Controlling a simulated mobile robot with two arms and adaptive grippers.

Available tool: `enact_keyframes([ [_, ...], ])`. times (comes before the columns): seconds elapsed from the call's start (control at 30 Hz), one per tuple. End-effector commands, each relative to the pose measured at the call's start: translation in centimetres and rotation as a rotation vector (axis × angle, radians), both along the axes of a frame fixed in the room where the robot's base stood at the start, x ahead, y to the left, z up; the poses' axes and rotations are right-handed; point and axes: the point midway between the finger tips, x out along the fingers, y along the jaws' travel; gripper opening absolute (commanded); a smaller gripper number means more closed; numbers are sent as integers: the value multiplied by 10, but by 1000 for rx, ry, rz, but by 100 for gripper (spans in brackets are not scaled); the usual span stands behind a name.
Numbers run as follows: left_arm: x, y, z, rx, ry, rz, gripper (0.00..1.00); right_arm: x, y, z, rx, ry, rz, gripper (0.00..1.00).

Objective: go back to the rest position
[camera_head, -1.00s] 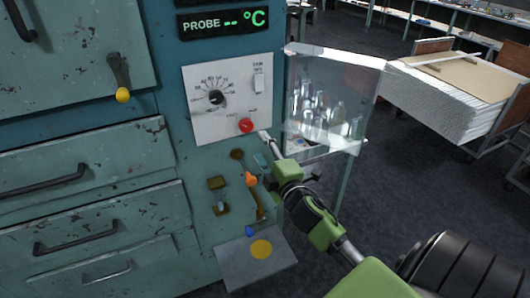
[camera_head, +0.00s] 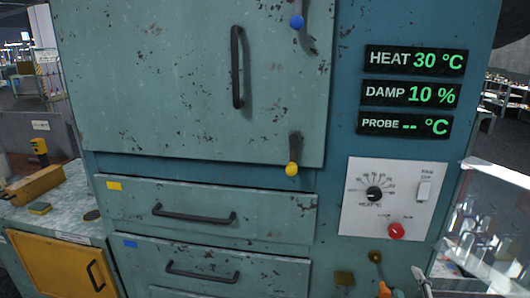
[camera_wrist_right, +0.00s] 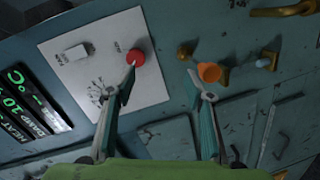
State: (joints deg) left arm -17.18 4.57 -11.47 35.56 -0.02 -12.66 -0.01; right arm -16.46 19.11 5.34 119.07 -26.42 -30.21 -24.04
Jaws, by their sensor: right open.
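My right gripper (camera_wrist_right: 164,80) is open and empty in the right wrist view. Its two fingers stand well apart in front of the teal cabinet. One fingertip appears close to the red knob (camera_wrist_right: 136,57), and the other close to the orange knob (camera_wrist_right: 209,72); I cannot tell whether they touch. In the head view only a tip of the right gripper (camera_head: 421,281) shows at the bottom edge, below the white control panel (camera_head: 386,200). My left gripper is not in view.
The teal cabinet (camera_head: 210,190) with drawers and a closed door fills the middle. Displays read HEAT 30, DAMP 10 and PROBE blank. A glass-like panel (camera_head: 490,222) stands at the right. A workbench (camera_head: 62,207) with a yellow door is at the left.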

Motion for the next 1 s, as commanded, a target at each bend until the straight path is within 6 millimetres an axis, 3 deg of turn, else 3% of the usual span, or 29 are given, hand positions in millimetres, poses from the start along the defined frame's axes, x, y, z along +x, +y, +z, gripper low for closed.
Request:
enact_keyframes([
  [0.2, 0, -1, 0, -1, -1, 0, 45, -89, 60, -94, 488, 311, -183, 48],
  [0.3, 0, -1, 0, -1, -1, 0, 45, -132, 91, -122, 651, 452, -258, 48],
  [0.5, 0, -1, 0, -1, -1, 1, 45, -200, 139, -147, 843, 662, -362, 48],
  [0.73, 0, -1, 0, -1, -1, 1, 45, -266, 185, -153, 984, 866, -449, 48],
  [1.0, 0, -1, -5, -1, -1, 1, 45, -254, 186, -225, 974, 894, -466, 48],
])
